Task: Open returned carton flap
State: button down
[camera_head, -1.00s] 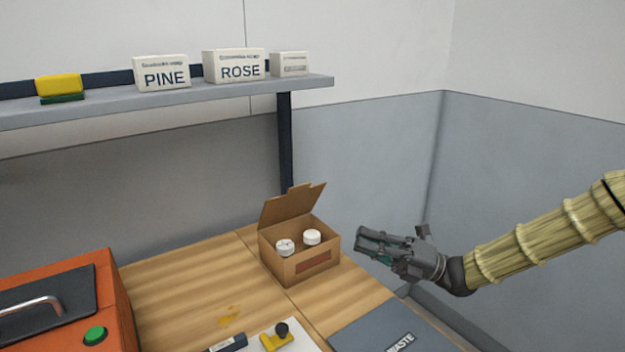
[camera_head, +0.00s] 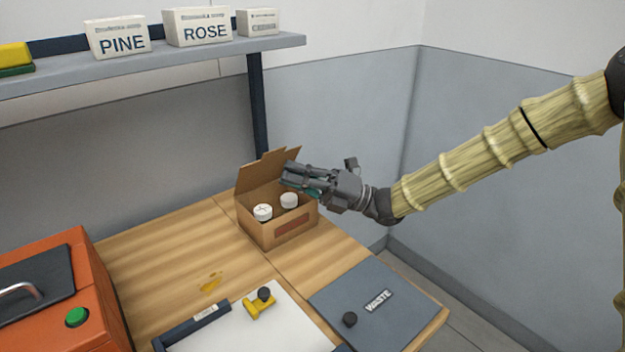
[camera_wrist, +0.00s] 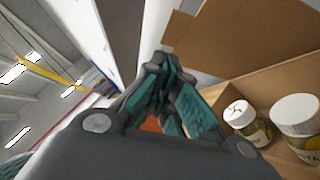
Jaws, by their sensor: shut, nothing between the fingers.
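The cardboard carton (camera_head: 262,230) stands on the wooden bench with its flap (camera_head: 262,172) raised and tilted back. Two white-lidded jars, a left jar (camera_head: 263,212) and a right jar (camera_head: 289,200), stand inside it. My gripper (camera_head: 287,176) is shut and empty, in front of the flap's right part and above the carton's right side in the head view. I cannot tell whether it touches the flap. In the wrist view the closed fingertips (camera_wrist: 158,62) lie beside the flap (camera_wrist: 240,45), with both jars at the right.
A shelf (camera_head: 180,64) above the bench holds the PINE box (camera_head: 117,38), the ROSE box (camera_head: 198,27) and a smaller box. An orange machine (camera_head: 50,290) stands at left. A white tray, a yellow-handled item (camera_head: 259,304) and a grey WASTE panel (camera_head: 372,302) lie in front.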

jog(key=shift+w+a+r+p, duration=0.15)
jog(key=shift+w+a+r, duration=0.2)
jog(key=shift+w, duration=0.2)
jog(key=shift+w+a+r+p, duration=0.2)
jog(key=shift+w+r, duration=0.15)
jog(key=shift+w, duration=0.15)
jog(key=shift+r, duration=0.1)
